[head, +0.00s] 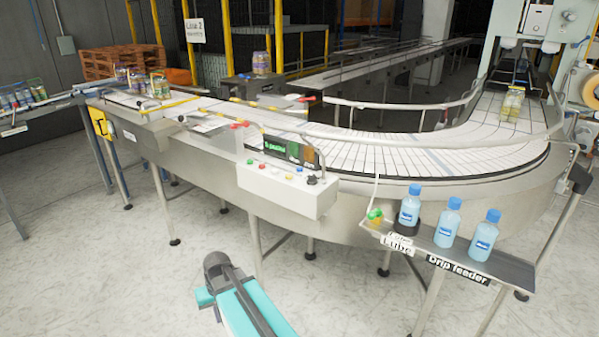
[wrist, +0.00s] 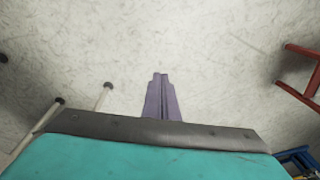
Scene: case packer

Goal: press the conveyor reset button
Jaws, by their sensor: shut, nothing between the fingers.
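The conveyor's control box (head: 287,190) is on the near side of the conveyor, below a small green-lit display (head: 277,148). Several small coloured buttons and a black knob (head: 311,180) sit on its sloped top. Their labels are too small to read, so I cannot tell which one is the reset button. My gripper (wrist: 160,76) shows in the wrist view, with its fingers together and empty, over bare floor. In the head view my teal arm is low in front of the box, apart from it; the fingers cannot be made out there. The wrist view does not show the box.
Blue bottles (head: 450,222) stand on a side shelf labelled "Drip feeder" at the right. The conveyor (head: 430,155) curves behind the box, with guard rails along it. Conveyor legs (wrist: 103,97) and a red frame (wrist: 300,75) show in the wrist view. The floor between is clear.

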